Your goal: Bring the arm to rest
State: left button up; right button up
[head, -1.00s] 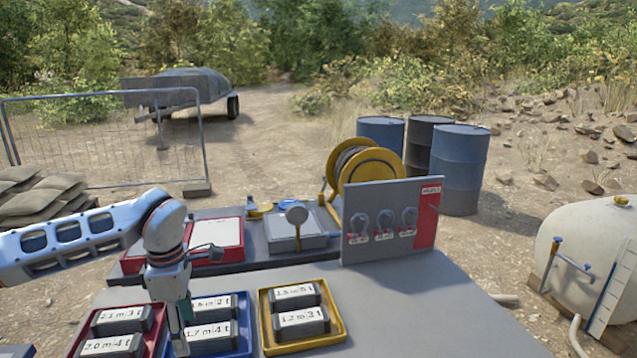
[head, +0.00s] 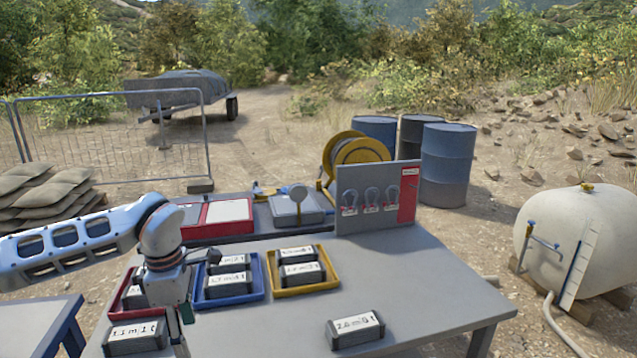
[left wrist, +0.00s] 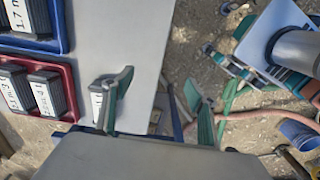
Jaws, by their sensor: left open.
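My left arm comes in from the left in the head view. Its gripper (head: 184,328) points down near the table's front left part, and the arm partly hides the red tray. In the left wrist view the gripper (left wrist: 158,90) has its green fingers wide apart with nothing between them. A dark labelled block (left wrist: 97,102) shows beside and partly behind one finger; I cannot tell the height gap. In the head view a loose labelled block (head: 135,337) lies at the table's front left. My right gripper is in neither view.
The grey table (head: 400,270) holds a red tray (head: 122,290), a blue tray (head: 262,283) and a yellow tray (head: 335,265) with labelled blocks. Another block (head: 355,329) lies at the front. A grey board (head: 345,222) stands behind. The table's middle right is clear.

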pick_arm(q)
jog(key=s+d+f+g+h, duration=0.2)
jog(key=s+d+f+h, duration=0.3)
jog(key=d, duration=0.7)
jog(key=s+d+f+g+h, duration=0.15)
jog(key=s+d+h, duration=0.25)
jog(key=s+d, duration=0.55)
jog(key=d+r+n+t+h, duration=0.3)
jog(key=d+r+n+h, duration=0.65)
jog(key=d, duration=0.35)
jog(key=w+a+f+n+t+y, duration=0.5)
jog(key=n+t, duration=0.3)
jog(key=n, duration=0.5)
jog(key=w+a+f+n+t+y, duration=0.25)
jog(key=a+f+n+t, duration=0.25)
jog(key=a+n+t, duration=0.5)
jog(key=s+a+f+n+g+y, duration=0.2)
jog(key=s+a+f+n, duration=0.2)
jog(key=f, duration=0.3)
jog(key=s+a+f+n+g+y, duration=0.2)
jog(key=s+a+f+n+y, duration=0.1)
jog(key=f, duration=0.4)
jog(key=s+a+f+n+g+y, duration=0.2)
jog(key=s+a+f+n+y, duration=0.1)
jog(key=s+a+f+n, duration=0.2)
notch_tip(320, 180, down, 3)
jog(key=shift+s+a+f+n+g, duration=0.1)
jog(key=shift+s+a+n+g, duration=0.25)
jog(key=shift+s+n, duration=0.65)
